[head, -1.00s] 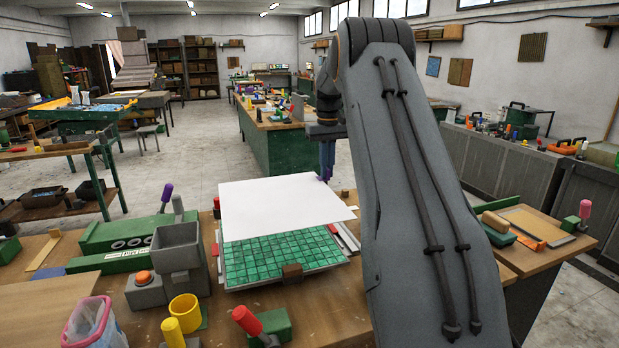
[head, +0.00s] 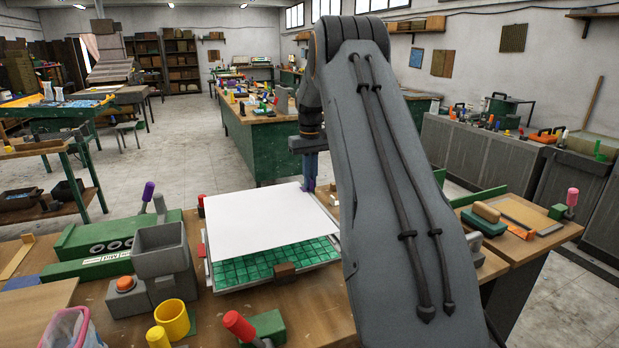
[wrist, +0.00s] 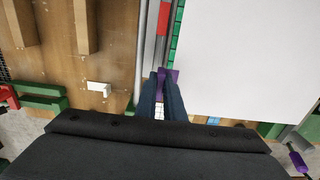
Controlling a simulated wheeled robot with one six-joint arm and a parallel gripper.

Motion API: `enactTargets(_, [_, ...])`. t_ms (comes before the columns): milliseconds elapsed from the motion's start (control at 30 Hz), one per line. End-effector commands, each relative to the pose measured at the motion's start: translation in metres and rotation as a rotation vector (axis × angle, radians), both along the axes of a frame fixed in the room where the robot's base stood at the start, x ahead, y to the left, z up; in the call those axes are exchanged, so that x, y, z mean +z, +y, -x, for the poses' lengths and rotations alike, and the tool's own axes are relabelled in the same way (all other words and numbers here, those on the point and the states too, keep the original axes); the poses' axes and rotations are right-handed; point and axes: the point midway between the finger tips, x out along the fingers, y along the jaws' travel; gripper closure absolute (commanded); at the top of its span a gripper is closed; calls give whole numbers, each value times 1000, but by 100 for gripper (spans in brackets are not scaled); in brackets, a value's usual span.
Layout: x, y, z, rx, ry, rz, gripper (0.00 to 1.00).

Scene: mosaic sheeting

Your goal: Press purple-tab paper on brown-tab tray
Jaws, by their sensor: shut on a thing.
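The white paper sheet (head: 268,224) lies over most of a tray of green mosaic tiles (head: 262,268); the front rows of tiles show. A brown tab (head: 284,269) sits at the tray's front edge. My gripper (head: 310,187) is at the paper's far right corner, shut on its purple tab (wrist: 168,76). The wrist view shows the paper (wrist: 245,60) right of the fingers (wrist: 161,95), with a strip of green tiles along its edge. Whether the paper touches all the tiles, I cannot tell.
A grey hopper (head: 162,248), an orange button (head: 124,283) and a yellow cup (head: 172,318) stand left of the tray. A red-handled tool (head: 240,325) is in front. Wooden blocks (wrist: 87,25) and a white piece (wrist: 98,88) lie beside the tray.

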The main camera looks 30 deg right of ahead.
Motion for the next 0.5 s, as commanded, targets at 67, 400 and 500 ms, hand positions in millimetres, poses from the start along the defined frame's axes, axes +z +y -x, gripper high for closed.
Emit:
enactTargets(67, [-9,1,0,1,2,-1,100])
enactTargets(400, [-39,1,0,1,2,-1,100])
enactTargets(500, [-49,1,0,2,1,0,100])
